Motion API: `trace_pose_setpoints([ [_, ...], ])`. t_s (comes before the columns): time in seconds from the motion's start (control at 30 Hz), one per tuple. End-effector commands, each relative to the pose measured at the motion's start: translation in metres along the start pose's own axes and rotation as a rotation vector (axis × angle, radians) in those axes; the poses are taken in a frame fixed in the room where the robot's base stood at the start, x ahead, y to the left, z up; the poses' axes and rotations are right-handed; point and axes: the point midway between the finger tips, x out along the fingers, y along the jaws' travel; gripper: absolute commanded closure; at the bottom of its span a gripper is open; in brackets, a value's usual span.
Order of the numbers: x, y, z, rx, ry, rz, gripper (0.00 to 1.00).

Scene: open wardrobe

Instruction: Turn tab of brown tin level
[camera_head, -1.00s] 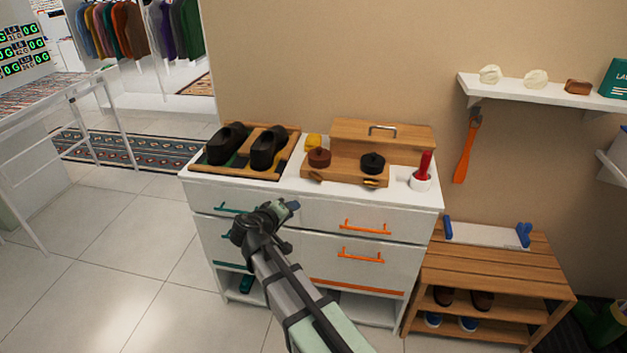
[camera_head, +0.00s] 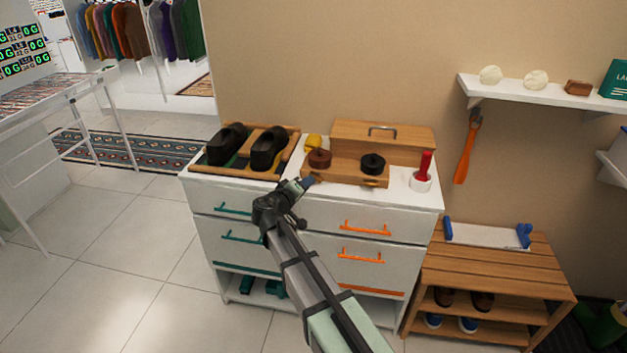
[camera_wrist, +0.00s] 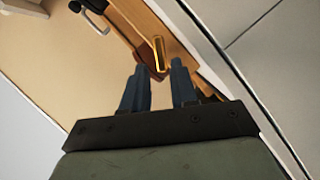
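The brown tin (camera_head: 319,157) sits in the open wooden box (camera_head: 345,175) on the white cabinet, left of the black tin (camera_head: 373,163). Its brass-coloured tab (camera_wrist: 158,47) shows in the wrist view as a narrow strip against brown. My gripper (camera_head: 307,182) is at the front left of the box, just below the brown tin, and hides most of the tab in the head view. In the wrist view my gripper (camera_wrist: 160,67) is open, with the tab's near end in line with the gap between the fingers. I cannot tell whether they touch it.
Black shoes on a wooden tray (camera_head: 287,168) stand to the left. A yellow object (camera_head: 313,142) lies behind the brown tin. The raised wooden lid (camera_head: 400,135) is behind. Orange drawer handles (camera_head: 366,229) stick out below.

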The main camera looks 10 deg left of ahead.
Motion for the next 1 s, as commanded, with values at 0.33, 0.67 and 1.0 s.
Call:
trace_pose_setpoints([
  [0.33,0.046,-0.001,-0.001,-0.001,-0.001,0.001,0.72],
  [0.67,0.055,0.000,0.000,0.000,0.000,0.000,0.72],
  [1.0,0.054,0.000,0.000,0.000,0.000,0.000,0.92],
])
